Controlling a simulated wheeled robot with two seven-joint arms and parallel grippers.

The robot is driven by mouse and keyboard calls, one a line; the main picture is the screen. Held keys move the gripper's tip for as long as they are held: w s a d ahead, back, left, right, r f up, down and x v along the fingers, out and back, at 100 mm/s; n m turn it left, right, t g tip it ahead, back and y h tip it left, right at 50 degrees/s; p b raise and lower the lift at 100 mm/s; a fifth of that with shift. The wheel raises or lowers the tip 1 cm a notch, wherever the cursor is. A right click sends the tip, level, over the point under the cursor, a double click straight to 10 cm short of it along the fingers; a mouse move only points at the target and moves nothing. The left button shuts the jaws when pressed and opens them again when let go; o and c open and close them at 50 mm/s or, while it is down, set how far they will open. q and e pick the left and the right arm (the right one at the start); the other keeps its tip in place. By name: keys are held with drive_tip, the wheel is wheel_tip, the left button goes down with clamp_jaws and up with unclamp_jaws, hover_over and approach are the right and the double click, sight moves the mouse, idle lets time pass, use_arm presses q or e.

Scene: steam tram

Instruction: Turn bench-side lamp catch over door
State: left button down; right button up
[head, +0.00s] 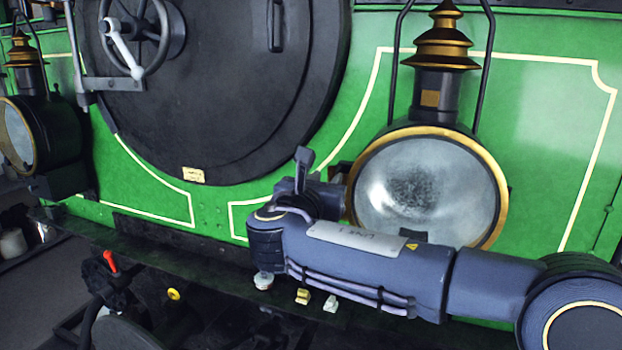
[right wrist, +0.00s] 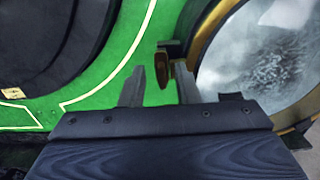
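A large lamp (head: 425,190) with a brass-rimmed round glass door stands right of centre in the head view. The glass and brass rim (right wrist: 206,30) also fill the right of the right wrist view. A small brown-and-brass catch (right wrist: 180,74) juts from the lamp's left side. My right gripper (head: 314,172) is at the lamp's left edge, its arm crossing below the glass. In the right wrist view its two fingers (right wrist: 160,76) stand apart, with the catch beyond them, close to the right finger. I cannot tell whether they touch. My left gripper is out of view.
A second lamp (head: 28,130) stands at the far left. The round black smokebox door (head: 215,90) with its handwheel (head: 137,35) is left of my gripper. The green front plate (head: 545,110) lies behind. Small fittings, including a yellow one (head: 303,296), sit below my arm.

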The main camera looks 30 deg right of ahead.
clamp_jaws()
drive_tip(key=m+b, duration=0.3)
drive_tip(key=shift+s+f+m+b, duration=0.15)
drive_tip(key=shift+f+m+b, duration=0.1)
drive_tip(key=shift+m+b, duration=0.15)
drive_tip(key=m+b, duration=0.3)
drive_tip(key=m, duration=0.1)
drive_tip(key=m+b, duration=0.4)
drive_tip(key=m, duration=0.1)
drive_tip(key=m+b, duration=0.4)
drive_tip(key=m, duration=0.1)
drive_tip(key=shift+s+d+f, duration=0.25)
drive_tip(key=shift+s+d, duration=0.1)
drive_tip(key=shift+d, duration=0.05)
drive_tip(key=shift+r, duration=0.1)
